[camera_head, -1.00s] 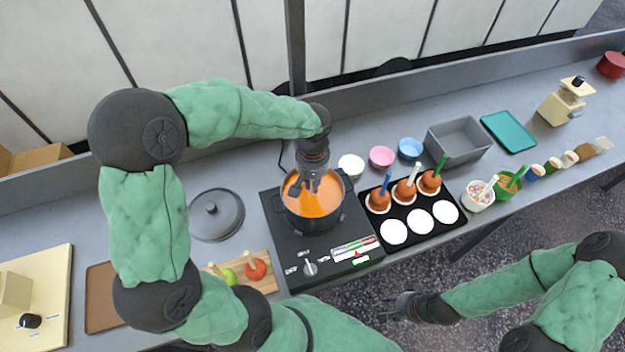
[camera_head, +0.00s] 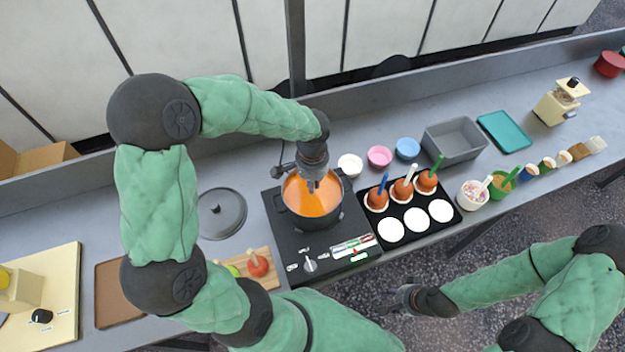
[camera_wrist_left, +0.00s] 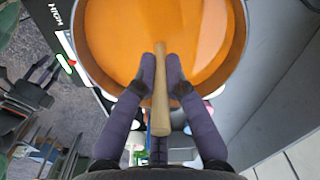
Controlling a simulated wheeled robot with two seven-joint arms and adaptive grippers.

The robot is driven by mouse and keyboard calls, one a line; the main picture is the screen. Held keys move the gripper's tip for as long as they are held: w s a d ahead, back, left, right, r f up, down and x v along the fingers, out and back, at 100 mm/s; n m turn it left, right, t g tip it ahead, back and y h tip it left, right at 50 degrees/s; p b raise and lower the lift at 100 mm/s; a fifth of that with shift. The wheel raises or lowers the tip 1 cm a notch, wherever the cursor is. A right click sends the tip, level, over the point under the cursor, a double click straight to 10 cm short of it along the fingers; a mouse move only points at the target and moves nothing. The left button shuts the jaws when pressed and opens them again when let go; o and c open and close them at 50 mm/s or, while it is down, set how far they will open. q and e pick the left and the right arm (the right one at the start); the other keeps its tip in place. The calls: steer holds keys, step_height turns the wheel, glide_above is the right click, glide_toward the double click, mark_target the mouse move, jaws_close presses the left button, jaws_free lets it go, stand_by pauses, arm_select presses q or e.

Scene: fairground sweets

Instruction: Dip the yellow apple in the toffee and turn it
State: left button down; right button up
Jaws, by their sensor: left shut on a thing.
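The pot (camera_head: 342,204) of orange toffee (camera_head: 306,200) stands on the black hob. My left gripper (camera_head: 311,187) points down over it. In the left wrist view my left gripper (camera_wrist_left: 160,75) is shut on a wooden stick (camera_wrist_left: 160,105), with the toffee (camera_wrist_left: 125,35) behind it. No apple shows at the stick's far end; whatever is there is hidden, and I cannot see its colour. My right gripper (camera_head: 402,298) is empty, low in front of the counter; its opening is unclear.
A red apple (camera_head: 257,263) and a green apple (camera_head: 233,270) lie on a wooden board left of the hob (camera_head: 290,262). A black tray (camera_head: 447,224) with several coated apples stands right. A pot lid (camera_head: 222,213) lies left. Small bowls and a grey bin (camera_head: 455,142) stand behind.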

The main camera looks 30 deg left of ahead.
arm_select(q)
steer(key=m+p, duration=0.2)
steer(key=m, duration=0.1)
steer(key=shift+r+m, duration=0.1)
steer(key=shift+m, duration=0.3)
steer(key=shift+m+p, duration=0.5)
steer(key=shift+m, duration=0.5)
steer(key=shift+f+n+b, duration=0.35)
steer(key=shift+n+b, duration=0.7)
steer(key=shift+n, duration=0.15)
steer(key=shift+n+b, duration=0.3)
steer(key=shift+n, duration=0.3)
steer(key=shift+r+n+b, duration=0.2)
steer(key=shift+n+b, duration=0.35)
steer(key=shift+n, duration=0.65)
steer(key=n+b, duration=0.1)
steer(key=n, duration=0.2)
steer(key=shift+f+b, duration=0.1)
steer(key=shift+b, duration=0.3)
steer(key=n, duration=0.2)
steer(key=shift+n+b, duration=0.3)
steer(key=shift+b, duration=0.1)
steer(key=shift+r, duration=0.25)
